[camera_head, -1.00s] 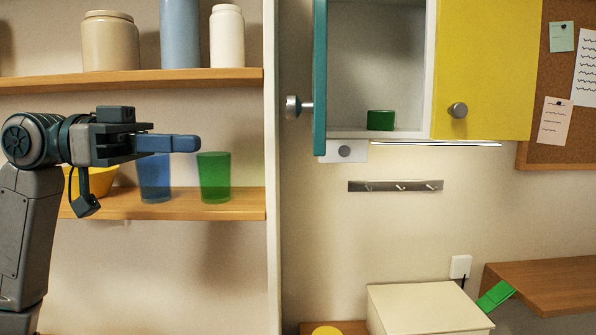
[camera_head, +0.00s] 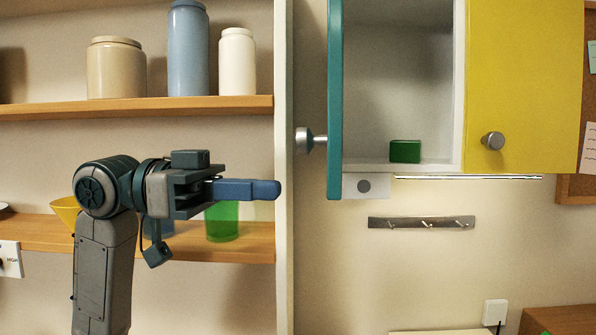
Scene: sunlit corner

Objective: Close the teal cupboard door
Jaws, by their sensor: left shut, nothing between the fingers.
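The teal cupboard door (camera_head: 335,105) stands open, seen nearly edge-on at the left side of the wall cupboard (camera_head: 400,80). Its round metal knob (camera_head: 305,140) sticks out to the left. The cupboard's inside shows, with a small green block (camera_head: 405,151) on its floor. My left gripper (camera_head: 276,190) is shut and empty, pointing right, in front of the shelf unit. In the picture its tip is below and a little left of the knob, apart from the door. My right gripper is not in view.
The yellow door (camera_head: 525,85) beside the opening is shut. Shelves at left hold jars (camera_head: 187,50), a green cup (camera_head: 222,220) and a yellow bowl (camera_head: 66,212). A hook rail (camera_head: 422,223) is on the wall below.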

